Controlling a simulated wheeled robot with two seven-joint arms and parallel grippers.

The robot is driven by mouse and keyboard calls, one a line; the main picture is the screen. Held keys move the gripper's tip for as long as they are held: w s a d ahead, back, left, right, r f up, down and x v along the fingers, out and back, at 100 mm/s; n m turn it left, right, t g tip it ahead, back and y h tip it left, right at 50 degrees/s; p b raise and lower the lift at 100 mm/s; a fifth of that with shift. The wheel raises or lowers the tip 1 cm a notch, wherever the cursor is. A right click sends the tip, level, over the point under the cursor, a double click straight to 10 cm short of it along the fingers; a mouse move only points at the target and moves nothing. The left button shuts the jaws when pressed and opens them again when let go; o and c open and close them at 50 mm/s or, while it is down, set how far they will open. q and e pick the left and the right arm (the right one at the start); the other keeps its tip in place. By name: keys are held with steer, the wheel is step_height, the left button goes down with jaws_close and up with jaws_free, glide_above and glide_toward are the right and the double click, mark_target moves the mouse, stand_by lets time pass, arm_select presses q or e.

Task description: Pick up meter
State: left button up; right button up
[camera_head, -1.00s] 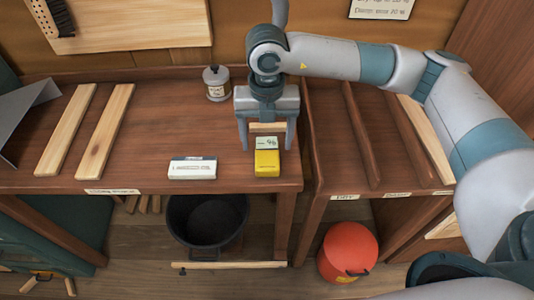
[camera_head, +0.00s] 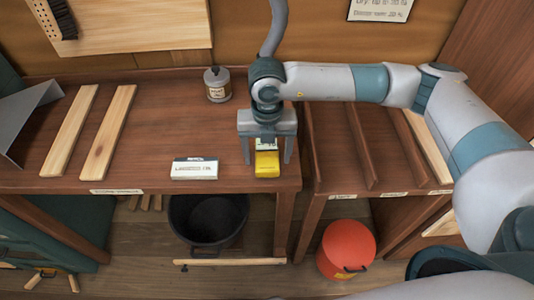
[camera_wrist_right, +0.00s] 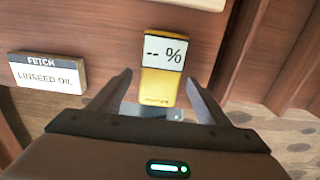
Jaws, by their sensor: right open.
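The meter (camera_head: 267,168) is a small yellow block lying near the front right edge of the workbench. In the right wrist view the meter (camera_wrist_right: 162,75) shows a pale display reading "-- %" at its far end. My right gripper (camera_head: 267,160) is open above it in the head view, its fingers to either side and partly hiding its far part. In the wrist view my right gripper (camera_wrist_right: 160,85) has one finger on each side of the meter's near end, with gaps between. My left gripper is not in view.
A white "linseed oil" card (camera_head: 195,169) lies left of the meter; it also shows in the wrist view (camera_wrist_right: 47,76). A tin (camera_head: 217,84) stands behind. Two wooden strips (camera_head: 108,133) lie further left. A slotted rack (camera_head: 385,165) stands right.

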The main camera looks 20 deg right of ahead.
mark_target(267, 157)
steer(key=shift+c, duration=0.6)
steer(key=c, duration=1.1)
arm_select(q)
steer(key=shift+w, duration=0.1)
arm_select(e)
steer(key=shift+r, duration=0.1)
